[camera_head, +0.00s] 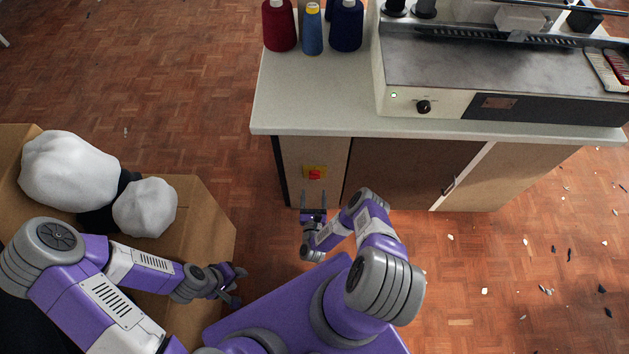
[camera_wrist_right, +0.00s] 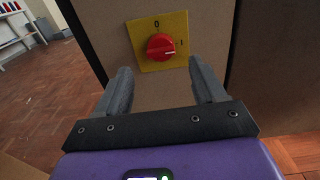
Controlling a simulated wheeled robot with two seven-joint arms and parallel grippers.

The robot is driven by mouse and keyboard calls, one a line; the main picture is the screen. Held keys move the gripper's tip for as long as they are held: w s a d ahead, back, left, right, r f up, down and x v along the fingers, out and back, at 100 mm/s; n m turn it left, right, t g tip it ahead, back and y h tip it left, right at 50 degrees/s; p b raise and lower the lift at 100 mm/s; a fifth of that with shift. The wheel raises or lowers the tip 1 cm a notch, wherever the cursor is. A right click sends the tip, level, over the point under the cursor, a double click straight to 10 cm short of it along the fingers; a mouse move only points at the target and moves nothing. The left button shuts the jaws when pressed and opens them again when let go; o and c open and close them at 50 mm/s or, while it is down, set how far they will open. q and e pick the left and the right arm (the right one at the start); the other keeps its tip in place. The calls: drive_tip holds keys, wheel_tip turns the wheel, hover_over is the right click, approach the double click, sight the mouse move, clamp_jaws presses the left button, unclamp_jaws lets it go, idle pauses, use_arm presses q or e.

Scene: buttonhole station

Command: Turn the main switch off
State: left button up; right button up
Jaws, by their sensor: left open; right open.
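The main switch is a red rotary knob (camera_head: 315,175) on a yellow plate on the front of the cabinet, below the worktop. In the right wrist view the red knob (camera_wrist_right: 160,47) shows clearly, with "0" above it and "I" to its right. My left gripper (camera_head: 239,287) is open and empty, well away at lower left.
The worktop (camera_head: 310,105) overhangs the switch panel. It carries thread spools (camera_head: 312,30) and a machine (camera_head: 480,70) with a black dial. Cardboard boxes (camera_head: 205,215) with white bundles stand at left. Small scraps lie on the parquet floor (camera_head: 520,260) at right.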

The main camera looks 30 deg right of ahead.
sight(315, 176)
drive_tip(key=b+x, duration=0.2)
drive_tip(key=x, duration=0.5)
drive_tip(key=shift+d, duration=0.2)
drive_tip(key=shift+w, duration=0.1)
drive_tip(key=c, duration=1)
drive_tip(key=shift+c, duration=0.2)
